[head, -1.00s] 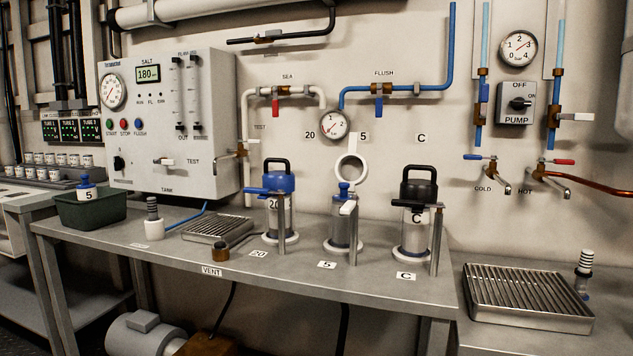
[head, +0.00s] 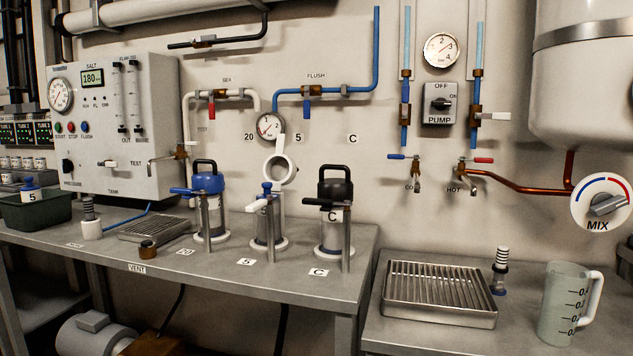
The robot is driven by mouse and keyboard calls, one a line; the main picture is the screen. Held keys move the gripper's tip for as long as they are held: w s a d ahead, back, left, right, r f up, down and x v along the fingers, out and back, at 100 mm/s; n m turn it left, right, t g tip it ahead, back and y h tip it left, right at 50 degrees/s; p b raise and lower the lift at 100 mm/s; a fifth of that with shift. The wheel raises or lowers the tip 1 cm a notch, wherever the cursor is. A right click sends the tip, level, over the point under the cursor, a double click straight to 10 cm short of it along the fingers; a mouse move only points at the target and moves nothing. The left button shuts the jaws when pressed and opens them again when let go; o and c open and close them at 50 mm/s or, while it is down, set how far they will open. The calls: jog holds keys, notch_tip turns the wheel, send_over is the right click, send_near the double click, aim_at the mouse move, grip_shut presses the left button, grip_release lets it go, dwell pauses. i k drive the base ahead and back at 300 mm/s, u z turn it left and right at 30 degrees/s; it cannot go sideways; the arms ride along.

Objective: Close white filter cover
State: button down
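The white filter cover (head: 281,171) is a ring that stands tilted up, open, above the middle filter housing (head: 264,232) at label 5. A blue-topped piece (head: 267,190) sticks up out of that housing. A white lever (head: 259,205) shows at the front of the housing, by its metal post. The left housing has a blue cover (head: 208,183) lying on it, and the right housing has a black cover (head: 334,187) marked C lying on it. My gripper is not in view.
The housings stand on a steel bench (head: 215,262). A lower counter at right holds a drain tray (head: 440,292), an upright ribbed cartridge (head: 500,268) and a measuring jug (head: 565,302). A small drain grate (head: 153,229) and a white-based cartridge (head: 91,222) stand at left.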

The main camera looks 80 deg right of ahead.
aim_at(279, 169)
jog(key=u, duration=0.1)
jog(key=k, duration=0.85)
jog(key=z, duration=1.75)
